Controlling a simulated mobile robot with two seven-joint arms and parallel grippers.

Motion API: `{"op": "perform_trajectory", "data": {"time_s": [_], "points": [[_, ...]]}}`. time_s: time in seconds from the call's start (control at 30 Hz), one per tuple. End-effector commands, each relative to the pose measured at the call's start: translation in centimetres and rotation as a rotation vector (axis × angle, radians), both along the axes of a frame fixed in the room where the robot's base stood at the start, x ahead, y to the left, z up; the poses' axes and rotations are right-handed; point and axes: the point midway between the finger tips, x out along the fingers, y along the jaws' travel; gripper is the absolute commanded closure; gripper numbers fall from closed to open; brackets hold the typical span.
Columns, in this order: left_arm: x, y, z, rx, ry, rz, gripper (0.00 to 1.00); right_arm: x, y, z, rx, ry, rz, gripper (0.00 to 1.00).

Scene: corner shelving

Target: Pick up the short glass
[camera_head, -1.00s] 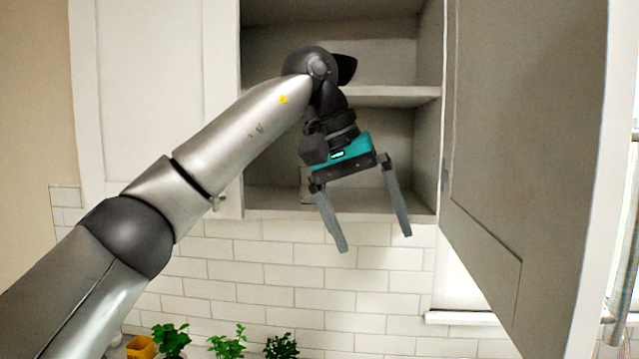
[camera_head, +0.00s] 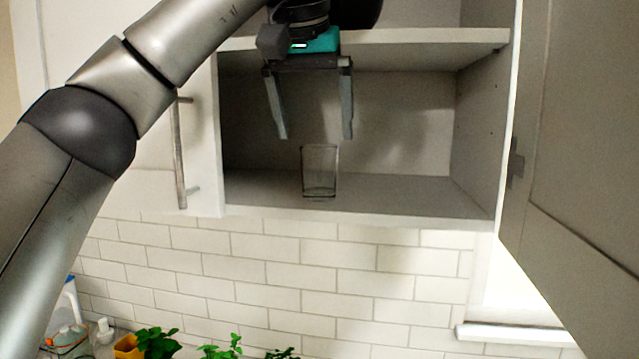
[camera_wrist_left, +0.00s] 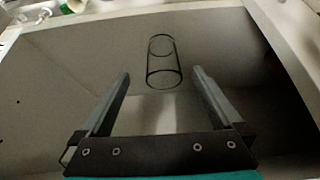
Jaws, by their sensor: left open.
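A short clear glass (camera_head: 319,172) stands upright on the bottom shelf of the open wall cabinet, near the middle. It also shows in the left wrist view (camera_wrist_left: 163,62), ahead of the fingers and between their lines. My left gripper (camera_head: 314,137) is open and empty, pointing down in front of the cabinet opening. In the head view its fingertips appear just above the glass, one on each side, and do not touch it. My right gripper is not in view.
A middle shelf (camera_head: 400,40) crosses the cabinet behind my left wrist. The open cabinet door (camera_head: 570,120) stands at the right. The bottom shelf (camera_head: 410,193) is bare around the glass. Potted plants (camera_head: 220,350) are below.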

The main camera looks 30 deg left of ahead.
Motion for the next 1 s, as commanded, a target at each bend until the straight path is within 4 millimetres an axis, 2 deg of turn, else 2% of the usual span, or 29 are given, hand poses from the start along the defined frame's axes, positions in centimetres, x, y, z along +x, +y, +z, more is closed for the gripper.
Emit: {"op": "perform_trajectory", "data": {"time_s": [0.1,0.2,0.47,0.8,1.0], "points": [[1.1,0.4,-2.3,-0.001,0.005,0.001,0.00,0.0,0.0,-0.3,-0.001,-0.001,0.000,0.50],[2.0,0.6,-3.6,0.000,0.003,0.001,0.00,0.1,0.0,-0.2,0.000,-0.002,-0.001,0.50],[2.9,0.9,-5.2,-0.001,0.001,0.002,0.00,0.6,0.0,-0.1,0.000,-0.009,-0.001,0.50],[5.2,1.8,-8.8,-0.002,0.001,0.000,0.00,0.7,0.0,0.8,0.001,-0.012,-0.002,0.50],[5.4,1.9,-9.2,-0.002,-0.001,0.001,0.00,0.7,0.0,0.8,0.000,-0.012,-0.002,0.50]]}}
